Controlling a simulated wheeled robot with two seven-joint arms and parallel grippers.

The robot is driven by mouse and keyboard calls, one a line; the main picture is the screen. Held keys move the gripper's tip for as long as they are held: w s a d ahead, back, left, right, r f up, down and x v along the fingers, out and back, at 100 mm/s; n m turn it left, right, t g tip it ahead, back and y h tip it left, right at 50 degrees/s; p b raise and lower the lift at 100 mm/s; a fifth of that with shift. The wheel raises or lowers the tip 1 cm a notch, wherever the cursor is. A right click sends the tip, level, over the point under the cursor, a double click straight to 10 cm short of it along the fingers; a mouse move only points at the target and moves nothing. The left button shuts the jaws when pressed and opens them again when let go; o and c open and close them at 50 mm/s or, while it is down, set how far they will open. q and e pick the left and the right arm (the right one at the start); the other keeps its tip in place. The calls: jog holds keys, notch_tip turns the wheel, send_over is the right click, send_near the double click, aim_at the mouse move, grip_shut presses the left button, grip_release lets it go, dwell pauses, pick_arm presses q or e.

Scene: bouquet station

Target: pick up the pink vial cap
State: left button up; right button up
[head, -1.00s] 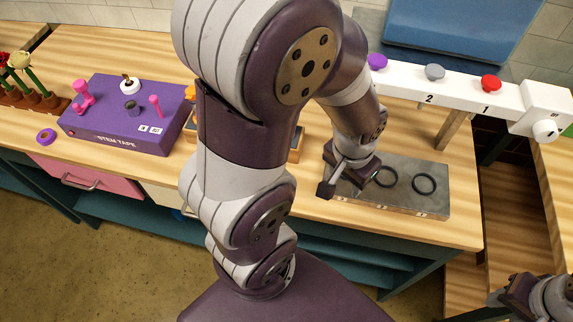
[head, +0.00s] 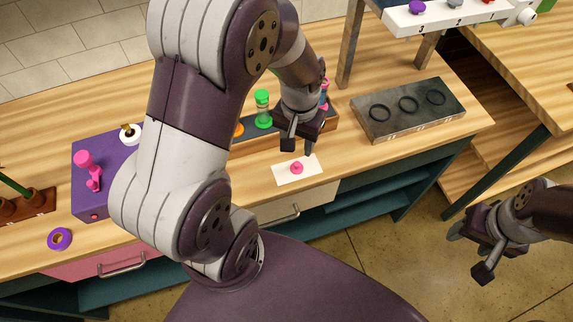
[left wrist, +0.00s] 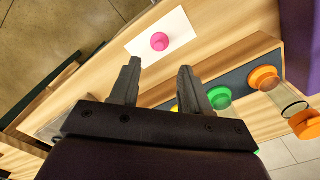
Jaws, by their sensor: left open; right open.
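The pink vial cap (head: 296,168) lies on a white card (head: 312,171) near the front edge of the wooden table. In the left wrist view the pink cap (left wrist: 160,41) sits on the card beyond my fingertips. My left gripper (head: 298,150) is open and empty, just above and behind the cap, not touching it. It also shows in the left wrist view (left wrist: 160,72). My right gripper (head: 470,253) is open and empty, low at the right, away from the table.
A vial rack (head: 330,119) with a green-capped vial (head: 263,108) stands behind the card, partly hidden by my left arm. A grey block with rings (head: 408,108) is to the right. A purple box (head: 88,205) and purple tape roll (head: 60,239) are at left.

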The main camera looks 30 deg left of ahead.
aim_at(297, 164)
pick_arm(q)
notch_tip(297, 164, down, 8)
jog(key=shift+f+p, duration=0.25)
jog(key=shift+p, duration=0.15)
jog(key=shift+w+f, duration=0.2)
jog(key=shift+f, duration=0.1)
jog(key=shift+s, duration=0.1)
grip_shut()
